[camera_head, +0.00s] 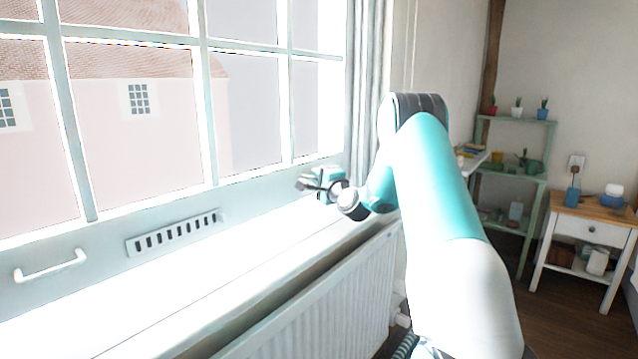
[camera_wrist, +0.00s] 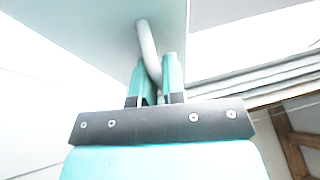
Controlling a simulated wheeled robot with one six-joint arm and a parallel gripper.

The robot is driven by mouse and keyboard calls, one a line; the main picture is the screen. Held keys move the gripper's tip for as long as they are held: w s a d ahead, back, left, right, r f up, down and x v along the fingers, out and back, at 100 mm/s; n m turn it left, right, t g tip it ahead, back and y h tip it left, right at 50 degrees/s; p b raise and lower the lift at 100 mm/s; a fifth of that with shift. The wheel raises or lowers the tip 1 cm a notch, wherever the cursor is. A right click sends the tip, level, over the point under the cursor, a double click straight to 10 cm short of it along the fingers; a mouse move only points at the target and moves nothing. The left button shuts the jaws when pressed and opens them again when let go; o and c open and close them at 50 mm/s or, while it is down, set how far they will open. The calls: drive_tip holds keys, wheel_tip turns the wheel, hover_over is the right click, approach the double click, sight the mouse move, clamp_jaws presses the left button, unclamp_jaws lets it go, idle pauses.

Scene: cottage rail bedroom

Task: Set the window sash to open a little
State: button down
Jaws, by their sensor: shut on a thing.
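The window sash (camera_head: 105,245) is a pale frame with glazing bars, its bottom rail low along the white sill. I cannot make out a gap under it. A white bar handle (camera_head: 50,265) is on the rail at the left, with nothing touching it. My gripper (camera_head: 312,183) is at the right end of the rail. In the wrist view, the teal fingers of my gripper (camera_wrist: 155,64) are shut on a second white handle (camera_wrist: 147,42), one finger on each side. The arm partly hides this handle in the head view.
A slotted vent (camera_head: 175,234) is on the rail between the handles. A white radiator (camera_head: 310,300) stands below the sill (camera_head: 130,305). A curtain (camera_head: 361,90) hangs just right of the window. A green shelf (camera_head: 512,175) and a nightstand (camera_head: 590,211) stand further right.

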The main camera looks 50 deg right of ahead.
sight(319, 160)
wheel_tip(319, 160, up, 5)
drive_tip(key=shift+r+p, duration=0.1)
drive_tip(key=shift+p, duration=0.95)
drive_tip(key=c, duration=1.2)
unclamp_jaws()
drive_tip(key=shift+f, duration=0.3)
drive_tip(key=b+v, duration=0.8)
drive_tip(key=v, duration=0.9)
drive_tip(key=shift+s+a+f+b, duration=0.1)
drive_tip(key=shift+s+b, duration=0.1)
drive_tip(key=shift+b, duration=0.2)
